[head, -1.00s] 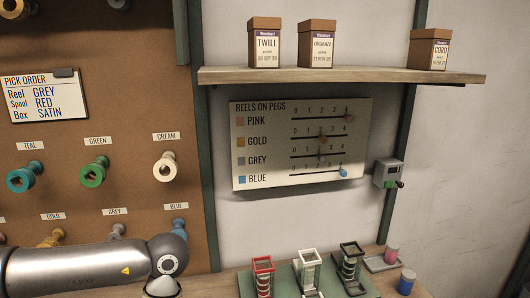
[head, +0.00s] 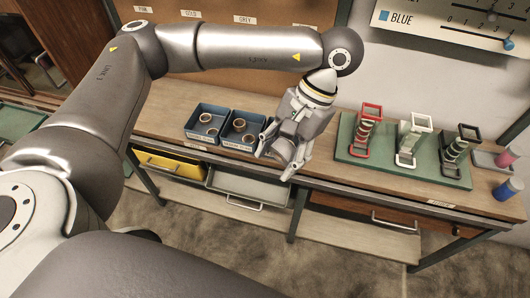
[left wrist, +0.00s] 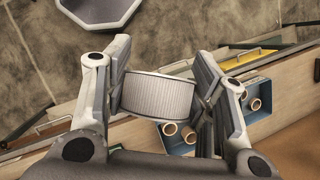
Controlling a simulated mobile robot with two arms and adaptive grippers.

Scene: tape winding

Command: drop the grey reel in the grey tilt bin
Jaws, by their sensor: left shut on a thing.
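My left gripper (head: 277,165) points down at the bench's front edge, in the middle of the head view. In the left wrist view its two fingers (left wrist: 162,92) are closed on the sides of the grey reel (left wrist: 158,96), a pale ribbed cylinder. The reel is hard to make out between the fingers in the head view. The grey tilt bin (head: 247,188) is tilted out under the bench front, just left of and below the gripper. The reel is held above bench-front level, not in the bin. My right gripper is in neither view.
A yellow bin (head: 172,166) is tilted out left of the grey one. Blue trays (head: 205,137) with small rolls stand on the bench behind. A green mat (head: 385,174) carries red, white and black stands at the right. A brown drawer front (head: 365,213) is lower right.

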